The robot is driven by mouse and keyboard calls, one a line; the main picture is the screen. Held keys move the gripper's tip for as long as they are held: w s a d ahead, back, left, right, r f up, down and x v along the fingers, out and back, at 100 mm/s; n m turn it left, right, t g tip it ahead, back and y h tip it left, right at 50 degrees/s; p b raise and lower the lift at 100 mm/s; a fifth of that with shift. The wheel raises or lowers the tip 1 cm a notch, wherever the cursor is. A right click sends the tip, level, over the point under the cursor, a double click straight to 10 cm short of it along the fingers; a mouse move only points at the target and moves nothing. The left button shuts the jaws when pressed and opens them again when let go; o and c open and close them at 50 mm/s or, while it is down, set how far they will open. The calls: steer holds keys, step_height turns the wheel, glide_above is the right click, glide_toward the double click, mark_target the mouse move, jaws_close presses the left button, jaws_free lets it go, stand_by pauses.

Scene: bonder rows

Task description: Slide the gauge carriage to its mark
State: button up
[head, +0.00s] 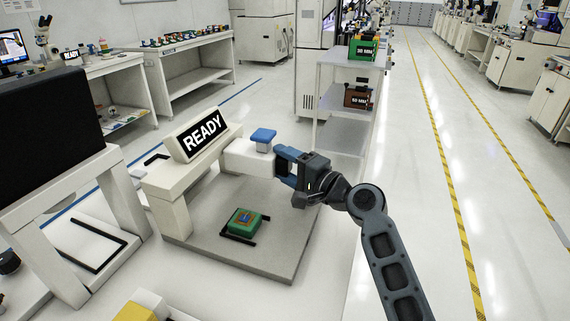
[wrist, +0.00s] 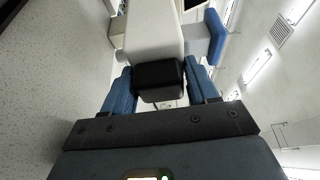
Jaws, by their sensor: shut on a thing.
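The gauge carriage is a white block (head: 243,158) with a blue knob (head: 263,138) on top, on the READY gauge stand (head: 170,178) above a grey base plate (head: 268,258). My gripper (head: 287,166) is at the carriage's right end. In the wrist view, the blue fingers of my gripper (wrist: 160,78) are on either side of a black block (wrist: 158,74) at the end of the white carriage body (wrist: 153,35), shut on it. The blue knob also shows there (wrist: 216,34). I cannot make out a mark for the carriage.
A green block with a small chip (head: 244,222) sits on the plate between black corner brackets, below the carriage. A black-panelled stand (head: 45,125) is at left. A shelf with green and brown boxes (head: 360,48) stands behind. The aisle at right is clear.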

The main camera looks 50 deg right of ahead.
steer(key=c, duration=0.6)
steer(key=s+a+p, duration=0.1)
steer(key=a, duration=0.2)
steer(key=s+a+p, duration=0.1)
steer(key=a, duration=0.3)
steer(key=s+a+p, duration=0.1)
steer(key=s+a, duration=0.1)
steer(key=a, duration=0.2)
steer(key=shift+s+a+f, duration=0.1)
steer(key=shift+a, duration=0.25)
steer(key=o, duration=1.3)
steer(key=shift+s+a, duration=0.1)
steer(key=shift+a, duration=0.05)
steer(key=s+b, duration=0.2)
steer(key=s, duration=0.4)
steer(key=shift+s+a+f, duration=0.1)
steer(key=shift+s, duration=0.8)
